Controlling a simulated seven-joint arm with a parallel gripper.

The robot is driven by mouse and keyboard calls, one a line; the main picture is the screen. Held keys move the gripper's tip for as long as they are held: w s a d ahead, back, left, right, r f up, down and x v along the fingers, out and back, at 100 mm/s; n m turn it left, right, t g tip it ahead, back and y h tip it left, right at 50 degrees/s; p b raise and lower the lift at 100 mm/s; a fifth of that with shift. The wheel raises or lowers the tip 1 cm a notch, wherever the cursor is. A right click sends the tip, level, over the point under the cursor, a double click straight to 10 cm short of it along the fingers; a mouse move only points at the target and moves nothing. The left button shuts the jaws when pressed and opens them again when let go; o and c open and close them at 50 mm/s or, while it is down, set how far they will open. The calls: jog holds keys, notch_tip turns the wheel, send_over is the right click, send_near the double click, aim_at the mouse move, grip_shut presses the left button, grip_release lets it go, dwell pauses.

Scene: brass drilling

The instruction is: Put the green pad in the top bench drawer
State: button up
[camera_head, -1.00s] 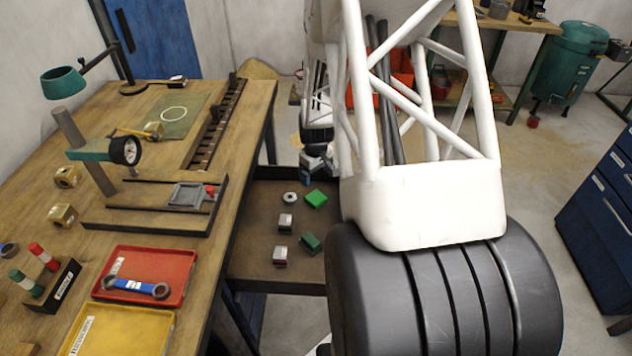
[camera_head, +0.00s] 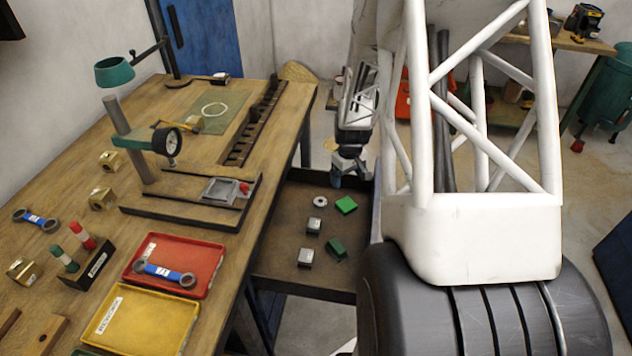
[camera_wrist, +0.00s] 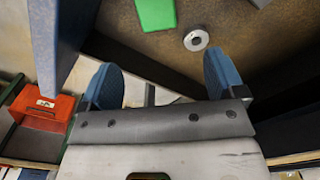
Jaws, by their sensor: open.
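A bright green pad (camera_head: 346,205) lies flat in a low, brown, dark-rimmed tray or drawer (camera_head: 275,262) beside the bench; I cannot tell whether this is the top drawer. The pad also shows at the top of the wrist view (camera_wrist: 155,12). A darker green block (camera_head: 337,248) lies nearer in the same tray. My gripper (camera_head: 343,178) is over the tray's far edge, beyond the pad. In the wrist view, its blue fingers (camera_wrist: 163,85) are wide apart with nothing between them. My arm hides the tray's right side in the head view.
A metal ring (camera_head: 320,201) and two metal blocks (camera_head: 314,226) (camera_head: 305,258) lie around the pad. The bench (camera_head: 222,262) stands at left with a red tray (camera_head: 208,268), a yellow tray (camera_head: 130,325) and a gauge stand (camera_head: 132,140). An orange-red bin (camera_wrist: 42,125) shows at left in the wrist view.

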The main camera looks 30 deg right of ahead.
jog(key=s+a+r+t, duration=0.1)
jog(key=s+a+r, duration=0.2)
jog(key=a+r, duration=0.75)
jog(key=s+a+r, duration=0.2)
jog(key=a+r, duration=0.8)
jog(key=r, duration=0.2)
jog(key=s+a+r, duration=0.4)
jog(key=s+a, duration=0.3)
jog(key=s, duration=0.1)
jog(key=s+a+r+t, duration=0.1)
jog(key=s+a+r, duration=0.4)
jog(key=s+a, duration=0.2)
jog(key=shift+s+t, duration=0.3)
jog(key=shift+s, duration=0.9)
